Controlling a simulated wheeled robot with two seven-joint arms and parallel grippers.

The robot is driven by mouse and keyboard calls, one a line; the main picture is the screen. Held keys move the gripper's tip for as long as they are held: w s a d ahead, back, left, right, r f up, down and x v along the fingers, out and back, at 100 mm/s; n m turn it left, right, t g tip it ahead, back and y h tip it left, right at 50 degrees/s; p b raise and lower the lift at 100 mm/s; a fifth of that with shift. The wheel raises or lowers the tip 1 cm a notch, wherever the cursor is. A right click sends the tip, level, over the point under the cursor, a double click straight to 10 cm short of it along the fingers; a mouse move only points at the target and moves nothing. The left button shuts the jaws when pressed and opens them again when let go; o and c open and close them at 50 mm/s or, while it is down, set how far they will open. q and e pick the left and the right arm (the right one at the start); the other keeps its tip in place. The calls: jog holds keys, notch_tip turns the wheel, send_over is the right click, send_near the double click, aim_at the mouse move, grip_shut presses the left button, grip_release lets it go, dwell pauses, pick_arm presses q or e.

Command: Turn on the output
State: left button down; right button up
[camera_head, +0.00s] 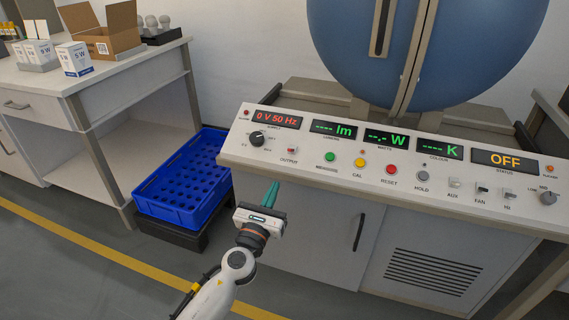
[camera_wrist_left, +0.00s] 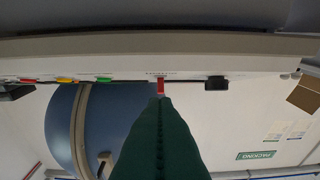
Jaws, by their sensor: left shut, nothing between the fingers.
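The control panel (camera_head: 400,170) slopes across the head view, and its status display (camera_head: 504,160) reads OFF. The supply display (camera_head: 278,118) reads 0 V 50 Hz. The small red OUTPUT switch (camera_head: 291,150) sits right of a black rotary knob (camera_head: 258,139). My left gripper (camera_head: 272,188) has green fingers, shut and empty, in front of the panel and below the switch. In the left wrist view the red switch (camera_wrist_left: 160,87) shows just beyond the fingertips (camera_wrist_left: 158,100); whether they touch is unclear there, but the head view shows them apart. My right gripper is out of view.
Green (camera_head: 330,157), yellow (camera_head: 359,163) and red (camera_head: 391,169) buttons sit right of the switch. A blue crate (camera_head: 190,212) stands left of the cabinet. A bench (camera_head: 100,75) with boxes is at left. A large blue sphere (camera_head: 340,40) rises behind.

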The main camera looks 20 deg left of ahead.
aim_at(286, 162)
pick_arm(q)
jog(key=shift+w, duration=0.1)
